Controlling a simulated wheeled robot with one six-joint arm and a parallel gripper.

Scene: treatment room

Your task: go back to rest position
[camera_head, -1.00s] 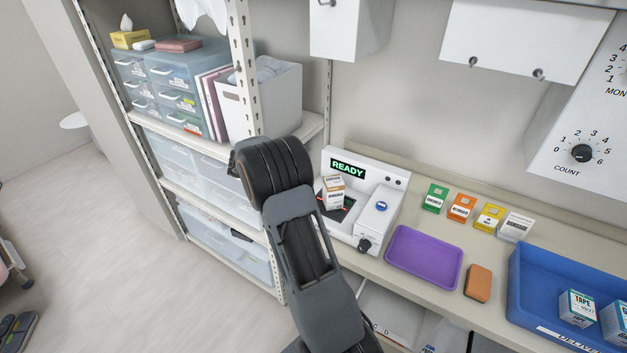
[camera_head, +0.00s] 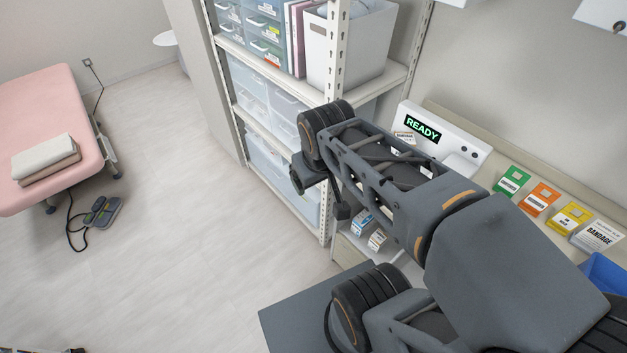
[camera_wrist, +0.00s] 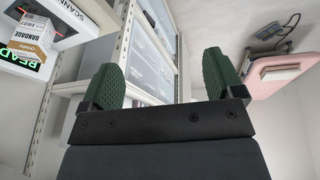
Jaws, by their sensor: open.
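My gripper (camera_wrist: 164,82) shows in the wrist view as two green-padded fingers set wide apart, with nothing between them. The shelf unit with clear drawers is behind the fingers there. In the head view my arm is folded across the lower right and middle, and the gripper's fingers cannot be made out.
The shelf unit (camera_head: 337,60) stands close behind my arm. A pink bed (camera_head: 55,115) is at left; the floor (camera_head: 190,230) between is clear.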

